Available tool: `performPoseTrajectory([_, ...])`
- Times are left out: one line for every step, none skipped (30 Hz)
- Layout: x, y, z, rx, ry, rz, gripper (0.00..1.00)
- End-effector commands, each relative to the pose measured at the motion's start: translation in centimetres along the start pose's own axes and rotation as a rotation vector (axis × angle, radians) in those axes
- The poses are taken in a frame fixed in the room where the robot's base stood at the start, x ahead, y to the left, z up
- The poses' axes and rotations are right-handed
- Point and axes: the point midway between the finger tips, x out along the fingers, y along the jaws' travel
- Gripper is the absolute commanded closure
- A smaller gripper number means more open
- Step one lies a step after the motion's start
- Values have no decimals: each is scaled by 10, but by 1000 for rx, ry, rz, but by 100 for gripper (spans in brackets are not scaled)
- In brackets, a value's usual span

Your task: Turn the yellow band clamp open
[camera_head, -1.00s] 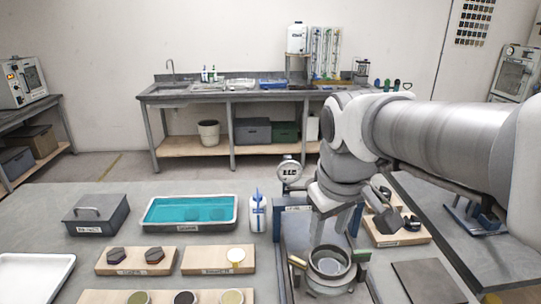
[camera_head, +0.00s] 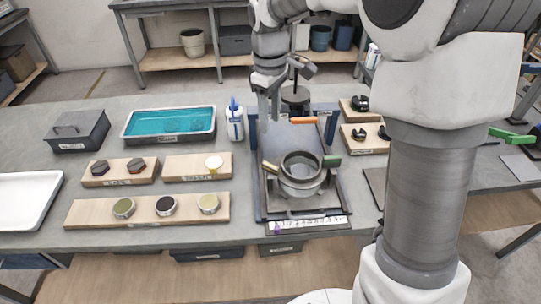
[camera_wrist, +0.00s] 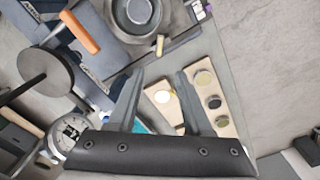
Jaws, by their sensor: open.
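The yellow band clamp handle (camera_head: 270,167) is a short bar that juts out at the left of a round grey metal vessel (camera_head: 301,188) in a press-like frame (camera_head: 262,206). In the wrist view the yellow handle (camera_wrist: 160,45) shows beside the vessel (camera_wrist: 135,14), beyond my fingertips. My gripper (camera_head: 268,115) hangs at the back left of the frame, fingers down, apart from the handle. It also shows in the wrist view (camera_wrist: 158,74), with its two fingers spread and nothing between them.
A green handle (camera_head: 331,161) sticks out at the vessel's right, and an orange bar (camera_head: 304,120) lies behind it. A white bottle (camera_head: 235,123), teal-filled tray (camera_head: 170,122) and sample boards (camera_head: 146,210) stand to the left. Boards with black parts (camera_head: 364,138) are at right.

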Motion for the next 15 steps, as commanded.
performPoseTrajectory([12, -1, 1, 0, -4, -4, 50])
performPoseTrajectory([18, -1, 1, 0, -4, -4, 50])
performPoseTrajectory([27, -1, 1, 0, -5, -4, 50])
performPoseTrajectory([33, -1, 1, 0, -4, -4, 50])
performPoseTrajectory([40, -1, 1, 0, -5, -4, 50])
performPoseTrajectory([49, -1, 1, 1, -5, -4, 50])
performPoseTrajectory([56, -1, 1, 1, -4, -3, 50])
performPoseTrajectory([62, -1, 1, 1, -5, -4, 50])
performPoseTrajectory([71, -1, 1, 1, -4, -4, 50])
performPoseTrajectory([78, -1, 1, 1, -5, -4, 50])
performPoseTrajectory([84, -1, 1, 1, -4, -4, 50])
performPoseTrajectory([93, -1, 1, 1, -4, -4, 50])
performPoseTrajectory([99, -1, 1, 1, -5, -4, 50])
performPoseTrajectory([105, -1, 1, 1, -4, -3, 50])
performPoseTrajectory([113, -1, 1, 1, -4, -3, 50])
